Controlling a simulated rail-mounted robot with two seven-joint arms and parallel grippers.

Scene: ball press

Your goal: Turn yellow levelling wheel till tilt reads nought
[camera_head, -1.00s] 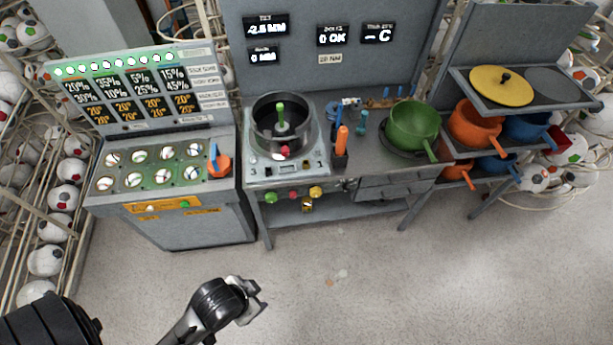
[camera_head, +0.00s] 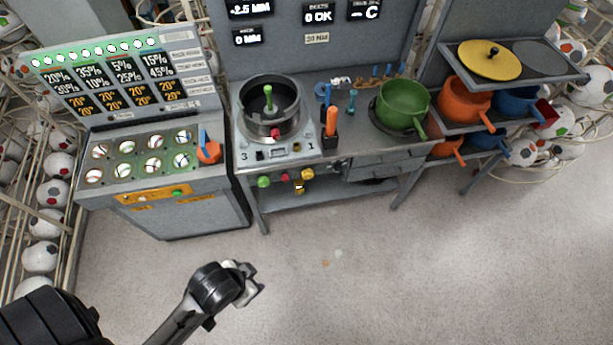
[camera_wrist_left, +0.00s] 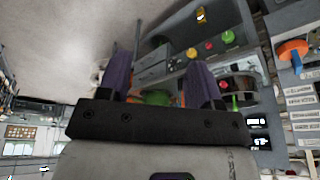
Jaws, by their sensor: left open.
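The yellow wheel (camera_head: 307,174) is on the front of the press bench (camera_head: 347,161), right of a red knob (camera_head: 285,178) and a green knob (camera_head: 264,181). The yellow wheel also shows in the left wrist view (camera_wrist_left: 228,37). A dark display (camera_head: 249,9) above the press reads about -2.5 MM; its title is cut off. My left gripper (camera_head: 250,283) is over the floor, in front of and well apart from the bench. In the left wrist view its two purple fingers (camera_wrist_left: 160,78) are spread and empty. My right gripper is not in view.
A press pot (camera_head: 269,108) with a green post stands above the knobs. A tool holder (camera_head: 329,140) and green pan (camera_head: 403,105) are to its right. A ball console (camera_head: 160,190) stands left; a pan rack (camera_head: 510,70) stands right.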

